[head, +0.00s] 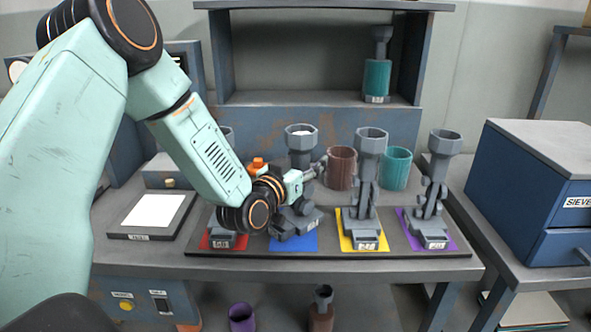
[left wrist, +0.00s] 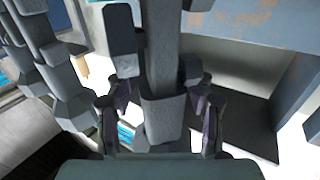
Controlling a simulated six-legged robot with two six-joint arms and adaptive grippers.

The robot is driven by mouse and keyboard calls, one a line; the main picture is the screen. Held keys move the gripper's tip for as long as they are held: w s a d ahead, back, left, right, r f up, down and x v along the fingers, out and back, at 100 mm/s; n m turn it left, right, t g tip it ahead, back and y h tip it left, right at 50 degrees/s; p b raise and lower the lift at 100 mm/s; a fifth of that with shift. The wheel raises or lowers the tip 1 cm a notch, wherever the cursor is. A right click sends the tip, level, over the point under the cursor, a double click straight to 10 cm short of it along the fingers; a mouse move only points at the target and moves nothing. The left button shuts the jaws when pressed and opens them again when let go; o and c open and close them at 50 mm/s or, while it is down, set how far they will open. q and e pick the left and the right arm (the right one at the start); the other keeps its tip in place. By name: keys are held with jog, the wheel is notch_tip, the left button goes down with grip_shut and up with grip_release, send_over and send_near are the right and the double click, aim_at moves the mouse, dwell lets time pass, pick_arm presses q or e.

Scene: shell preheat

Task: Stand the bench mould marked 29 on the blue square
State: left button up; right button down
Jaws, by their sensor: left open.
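A grey bench mould (head: 300,138) with a flared cup top stands upright over the blue square (head: 300,243), its base turned at an angle. I cannot read its number. My left gripper (head: 315,175) is open at its column and hides part of it. In the left wrist view the fingers (left wrist: 161,125) lie on either side of a grey column (left wrist: 163,60), with bits of blue below. More grey moulds stand on the yellow square (head: 349,228) and the purple square (head: 452,243). One mostly hidden by my arm is on the red square (head: 208,240). My right gripper is out of view.
The dark mat (head: 330,253) is crowded with moulds. Behind it stand a brown cup (head: 341,168) and a teal cup (head: 396,168). A white plate (head: 154,210) lies left. A mould with a teal sleeve (head: 377,77) is on the shelf; a blue cabinet (head: 530,180) is right.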

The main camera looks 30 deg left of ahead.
pick_arm(q)
jog(key=s+p, duration=0.4)
jog(key=s, duration=0.8)
jog(key=shift+d, duration=0.15)
dwell(0.3)
